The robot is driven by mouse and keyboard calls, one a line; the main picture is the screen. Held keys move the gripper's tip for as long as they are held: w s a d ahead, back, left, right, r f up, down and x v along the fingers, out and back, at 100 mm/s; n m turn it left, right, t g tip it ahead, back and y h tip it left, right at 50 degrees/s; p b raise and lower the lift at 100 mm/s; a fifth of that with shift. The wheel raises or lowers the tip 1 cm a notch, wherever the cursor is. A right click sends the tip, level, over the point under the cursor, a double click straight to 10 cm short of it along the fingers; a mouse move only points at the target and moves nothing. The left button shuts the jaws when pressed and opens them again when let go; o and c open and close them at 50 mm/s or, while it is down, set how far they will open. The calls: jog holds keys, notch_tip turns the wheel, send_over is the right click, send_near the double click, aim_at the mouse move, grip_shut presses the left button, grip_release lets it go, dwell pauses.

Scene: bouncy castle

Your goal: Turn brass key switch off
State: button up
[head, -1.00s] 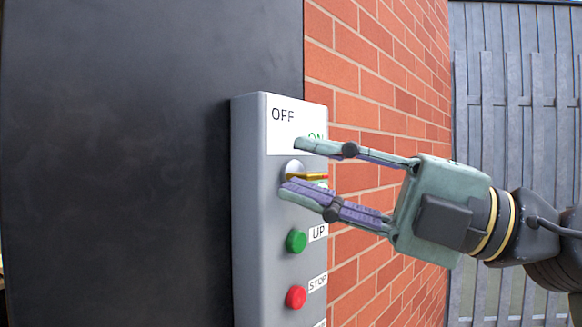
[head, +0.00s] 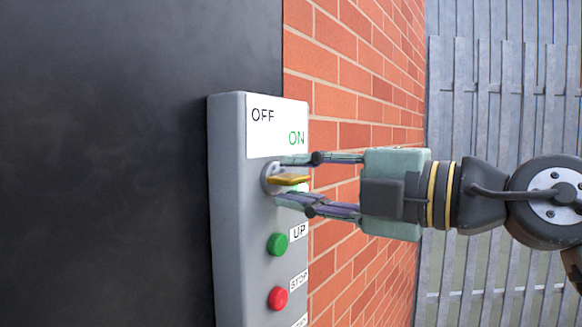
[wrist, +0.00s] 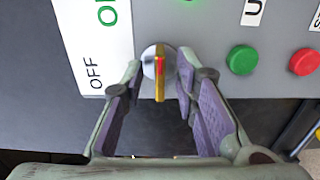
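The brass key switch (head: 290,179) sits in a round silver collar on the grey control box (head: 228,210), below the OFF and ON label (head: 277,126). In the head view the key sticks out toward the right, on the ON side. The wrist view shows the key (wrist: 160,80) between the two fingers. My gripper (head: 279,179) is open, with one finger above and one below the key. In the wrist view a gap shows on both sides of the key, so the fingers do not appear to grip it.
A green UP button (head: 277,244) and a red STOP button (head: 278,298) sit below the switch, close to the lower finger. A dark panel (head: 100,160) is at left. A brick wall (head: 350,80) and grey slatted fence (head: 500,90) are behind.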

jog(key=shift+x, duration=0.9)
jog(key=shift+c, duration=0.2)
grip_shut()
